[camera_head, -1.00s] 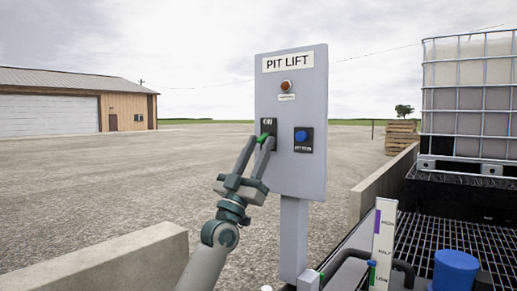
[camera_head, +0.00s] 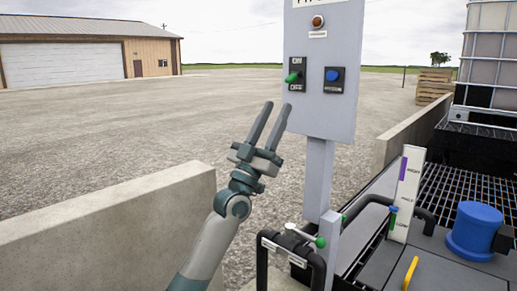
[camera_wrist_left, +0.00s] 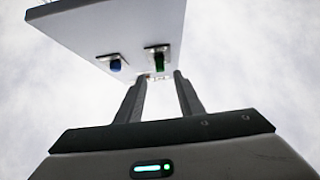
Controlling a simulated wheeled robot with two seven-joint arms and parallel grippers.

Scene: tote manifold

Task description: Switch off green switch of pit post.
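The pit post is a grey panel (camera_head: 343,110) on a column. Its green switch (camera_head: 293,77) sits on a black plate between the words ON and OFF. The green lever sticks out near the plate's middle; I cannot tell surely which way it is set. My left gripper (camera_head: 277,105) is open and empty, its fingertips below and left of the switch, apart from it. In the left wrist view the green switch (camera_wrist_left: 159,62) shows beyond and between the fingers (camera_wrist_left: 160,75). My right gripper is not in view.
A blue knob (camera_head: 333,75) is right of the switch, and a red lamp (camera_head: 317,21) is above. Low concrete walls (camera_head: 120,220) stand at left and behind. Pipes with a green-knobbed valve (camera_head: 320,242), a level gauge (camera_head: 408,190) and a blue cap (camera_head: 476,230) are at lower right.

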